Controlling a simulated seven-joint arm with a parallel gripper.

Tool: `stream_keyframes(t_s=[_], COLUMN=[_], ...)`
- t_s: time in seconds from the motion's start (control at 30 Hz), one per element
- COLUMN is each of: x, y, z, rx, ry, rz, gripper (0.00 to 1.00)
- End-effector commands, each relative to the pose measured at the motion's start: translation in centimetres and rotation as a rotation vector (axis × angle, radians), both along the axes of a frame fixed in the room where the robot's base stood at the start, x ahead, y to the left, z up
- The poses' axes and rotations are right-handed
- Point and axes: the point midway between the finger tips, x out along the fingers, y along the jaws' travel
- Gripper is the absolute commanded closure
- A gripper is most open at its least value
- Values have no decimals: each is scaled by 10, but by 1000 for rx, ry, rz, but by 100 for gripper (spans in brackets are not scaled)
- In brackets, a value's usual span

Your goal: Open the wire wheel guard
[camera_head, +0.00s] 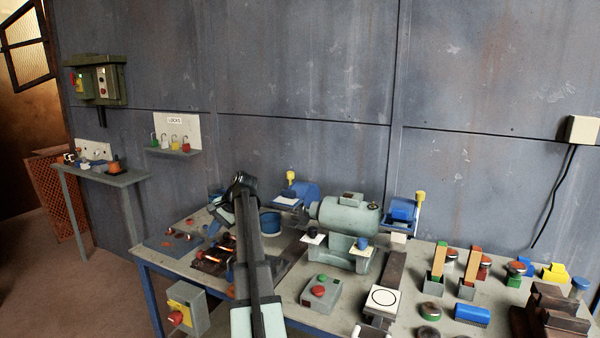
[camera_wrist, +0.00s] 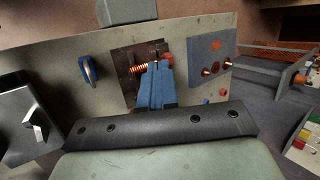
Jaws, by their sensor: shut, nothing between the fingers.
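A pale green bench grinder (camera_head: 345,228) stands on the bench. A blue guard with a yellow knob (camera_head: 291,175) sits at its left end, and another blue guard (camera_head: 402,209) with a yellow knob (camera_head: 420,197) at its right end. I cannot tell which one covers the wire wheel; both wheels are hidden. My gripper (camera_head: 222,214) is left of the grinder, above the bench and apart from both guards. In the wrist view its blue fingers (camera_wrist: 158,64) are shut and empty, in front of a dark plate with an orange coil. No guard is clearly recognisable there.
A dark plate with glowing orange parts (camera_head: 214,255) and a blue-grey plate with copper pieces (camera_head: 175,240) lie on the left of the bench. A blue pot (camera_head: 270,223) stands between my gripper and the grinder. A button box (camera_head: 320,291) sits in front. Several small items crowd the right.

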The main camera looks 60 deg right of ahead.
Motion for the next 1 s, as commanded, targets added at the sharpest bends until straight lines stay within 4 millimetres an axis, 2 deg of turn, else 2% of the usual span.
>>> stream_keyframes(t_s=[0.03,0.2,0.3,0.5,0.57,0.67,1.0], x=[-25,-98,-132,-187,-200,-216,-252], y=[-17,-51,-62,-79,-87,-110,-221], z=[17,63,83,115,125,141,197], rx=[-17,-55,-68,-90,-105,-152,-432], ry=[11,58,80,115,116,101,-8], rz=[-7,-7,-9,-11,-9,6,91], gripper=[100,100,100,100,100,100,100])
